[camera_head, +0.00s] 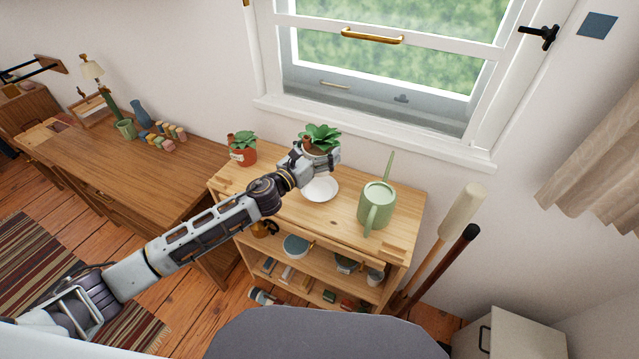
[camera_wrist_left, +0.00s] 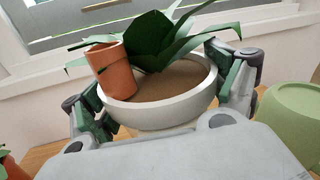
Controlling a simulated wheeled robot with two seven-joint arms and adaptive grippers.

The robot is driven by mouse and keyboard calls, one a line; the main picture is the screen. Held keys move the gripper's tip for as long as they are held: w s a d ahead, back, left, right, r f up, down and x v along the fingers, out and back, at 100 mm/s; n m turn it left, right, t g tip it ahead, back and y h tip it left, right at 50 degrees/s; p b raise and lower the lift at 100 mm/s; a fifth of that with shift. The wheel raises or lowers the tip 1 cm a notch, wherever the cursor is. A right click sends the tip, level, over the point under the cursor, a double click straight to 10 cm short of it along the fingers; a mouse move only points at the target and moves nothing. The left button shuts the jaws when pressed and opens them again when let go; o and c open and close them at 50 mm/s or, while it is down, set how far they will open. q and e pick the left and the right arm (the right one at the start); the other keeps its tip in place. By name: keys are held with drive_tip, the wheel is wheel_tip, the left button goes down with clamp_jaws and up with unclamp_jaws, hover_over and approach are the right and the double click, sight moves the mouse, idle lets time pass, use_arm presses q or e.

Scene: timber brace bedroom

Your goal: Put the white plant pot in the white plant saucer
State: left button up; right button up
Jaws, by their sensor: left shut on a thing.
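The white plant pot (camera_wrist_left: 178,110) holds brown soil, a green leafy plant (camera_head: 320,135) and a small tilted terracotta pot (camera_wrist_left: 113,70). My left gripper (camera_head: 322,157) is shut on the white pot, with one finger on each side of it in the left wrist view (camera_wrist_left: 165,88). The pot looks upright and raised over the wooden shelf top. The white plant saucer (camera_head: 319,190) lies on the shelf top, just below the gripper in the head view. The gripper covers its far edge, and the saucer is hidden in the left wrist view. My right gripper is not in view.
A green watering can (camera_head: 376,205) stands right of the saucer on the shelf unit (camera_head: 282,207). A red-potted plant (camera_head: 243,154) stands at its back left. The window sill (camera_head: 370,132) runs behind. A desk (camera_head: 130,180) stands to the left.

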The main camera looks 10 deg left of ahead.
use_arm(q)
drive_tip(key=shift+f+b, duration=0.65)
drive_tip(key=shift+f, duration=2.3)
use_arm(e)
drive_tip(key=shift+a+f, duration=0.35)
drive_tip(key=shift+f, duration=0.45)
use_arm(q)
drive_tip(key=shift+f, duration=0.4)
drive_tip(key=shift+f+b, duration=0.45)
drive_tip(key=shift+f, duration=1.05)
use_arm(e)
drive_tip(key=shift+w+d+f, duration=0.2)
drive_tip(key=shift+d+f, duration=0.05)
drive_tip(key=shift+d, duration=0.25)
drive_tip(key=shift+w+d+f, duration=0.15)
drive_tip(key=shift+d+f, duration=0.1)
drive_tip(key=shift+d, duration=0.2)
use_arm(q)
drive_tip(key=shift+f+b, duration=0.1)
drive_tip(key=shift+b, duration=0.2)
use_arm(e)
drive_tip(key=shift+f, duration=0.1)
